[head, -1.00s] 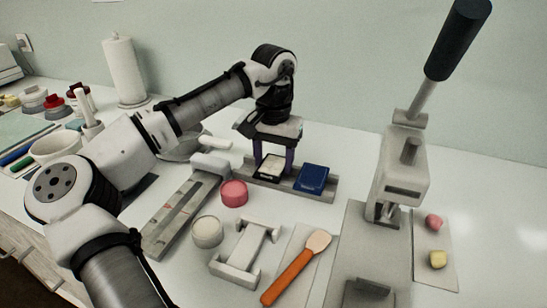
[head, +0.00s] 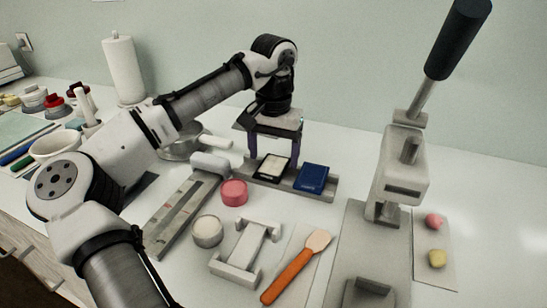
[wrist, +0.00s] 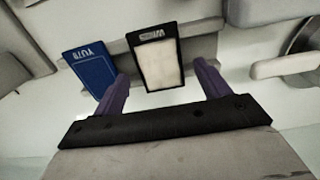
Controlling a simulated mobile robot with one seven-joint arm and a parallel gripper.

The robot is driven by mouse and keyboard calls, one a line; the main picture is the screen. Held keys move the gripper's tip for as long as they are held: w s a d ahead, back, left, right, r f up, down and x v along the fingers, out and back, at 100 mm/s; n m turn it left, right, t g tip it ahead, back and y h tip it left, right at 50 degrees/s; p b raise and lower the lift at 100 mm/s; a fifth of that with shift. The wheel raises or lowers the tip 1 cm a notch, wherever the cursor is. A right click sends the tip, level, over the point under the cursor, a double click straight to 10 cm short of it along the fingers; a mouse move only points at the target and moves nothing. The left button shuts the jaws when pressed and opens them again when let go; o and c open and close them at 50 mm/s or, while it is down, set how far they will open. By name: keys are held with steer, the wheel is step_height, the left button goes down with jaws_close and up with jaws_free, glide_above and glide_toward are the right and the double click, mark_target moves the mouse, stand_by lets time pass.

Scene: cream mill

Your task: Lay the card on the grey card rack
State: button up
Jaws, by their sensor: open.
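A black card with a cream face (head: 272,168) lies tilted on the grey card rack (head: 326,192), left of a blue card (head: 313,177). In the wrist view the cream-faced card (wrist: 157,62) shows whole, with lettering along one edge. My gripper (head: 275,153) is open and empty, just behind and above the cream-faced card. Its purple fingers (wrist: 160,82) are spread wider than the card and look apart from it. The blue card (wrist: 89,72) lies close to one finger in the wrist view; I cannot tell whether they touch.
A pink round tub (head: 233,192) and a cream round tub (head: 207,231) stand in front of the rack. A grey frame (head: 246,252) and an orange-handled spatula (head: 288,277) lie nearer. A tall lever press (head: 404,165) stands right. The counter behind the rack is clear.

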mark_target(273, 165)
step_height(273, 165, up, 10)
steer(key=shift+r, duration=0.25)
stand_by(0.3)
